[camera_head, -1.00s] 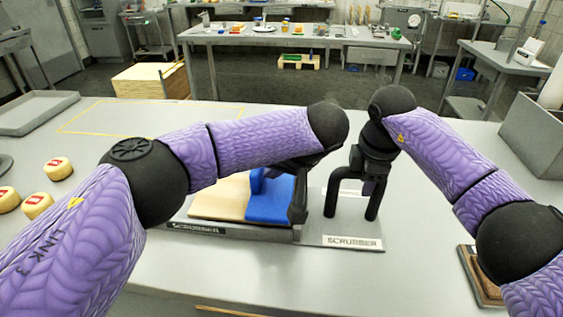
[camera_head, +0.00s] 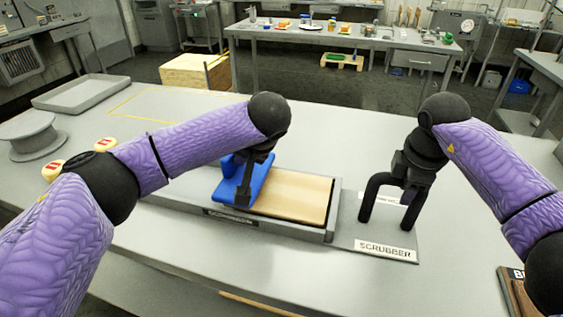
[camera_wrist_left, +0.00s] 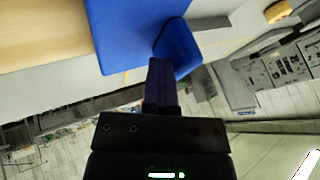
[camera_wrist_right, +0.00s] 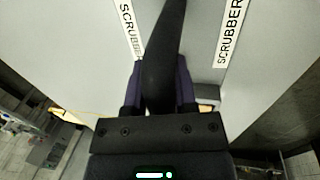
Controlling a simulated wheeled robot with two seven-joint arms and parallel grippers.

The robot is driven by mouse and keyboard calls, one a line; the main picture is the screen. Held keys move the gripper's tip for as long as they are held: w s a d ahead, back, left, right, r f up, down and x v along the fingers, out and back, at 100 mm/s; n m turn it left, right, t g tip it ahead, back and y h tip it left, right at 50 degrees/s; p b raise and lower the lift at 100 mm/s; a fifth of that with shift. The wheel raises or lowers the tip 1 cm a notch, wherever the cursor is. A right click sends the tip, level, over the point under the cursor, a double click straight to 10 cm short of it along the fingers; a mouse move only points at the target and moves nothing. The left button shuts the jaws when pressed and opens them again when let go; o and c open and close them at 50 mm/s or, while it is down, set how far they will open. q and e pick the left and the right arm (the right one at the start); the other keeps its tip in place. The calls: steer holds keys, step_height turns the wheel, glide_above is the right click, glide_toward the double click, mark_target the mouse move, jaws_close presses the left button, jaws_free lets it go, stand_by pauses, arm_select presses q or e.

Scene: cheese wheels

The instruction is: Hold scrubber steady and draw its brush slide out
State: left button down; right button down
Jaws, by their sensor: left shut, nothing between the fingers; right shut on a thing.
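The scrubber is a grey tray (camera_head: 285,228) with a pale wooden board (camera_head: 290,195), a blue brush slide (camera_head: 228,188) and a black arched handle (camera_head: 372,195) on a labelled plate at its right. The slide sits at the tray's left end, with the board bare to its right. My left gripper (camera_head: 243,198) is shut and empty against the slide's raised part; the left wrist view shows its fingers (camera_wrist_left: 160,85) beside the blue upright tab (camera_wrist_left: 177,45). My right gripper (camera_head: 408,195) is shut on the handle, whose bar (camera_wrist_right: 165,50) runs between its fingers in the right wrist view.
Two small cheese wheels (camera_head: 52,170) and a grey round stand (camera_head: 32,137) are at the left. An empty grey tray (camera_head: 82,92) lies at the back left. A brown block (camera_head: 515,290) is at the right edge. The table behind the scrubber is clear.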

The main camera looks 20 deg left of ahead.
arm_select(q)
steer(key=a, duration=0.8)
steer(key=shift+a, duration=0.35)
arm_select(e)
steer(key=shift+d, duration=0.1)
arm_select(q)
steer(key=shift+s, duration=0.1)
steer(key=s+d+r, duration=0.3)
steer(key=d+r, duration=0.5)
steer(key=d, duration=0.1)
steer(key=x, duration=0.8)
steer(key=shift+f, duration=0.25)
steer(key=shift+w+a+f, duration=0.1)
steer(key=shift+a+f, duration=0.05)
steer(key=shift+a, duration=0.65)
steer(key=shift+w+a+f, duration=0.1)
steer(key=shift+a+f, duration=0.1)
steer(key=shift+a, duration=0.6)
steer(key=shift+w+a+f, duration=0.1)
steer(key=shift+a+f, duration=0.05)
steer(key=shift+a, duration=0.6)
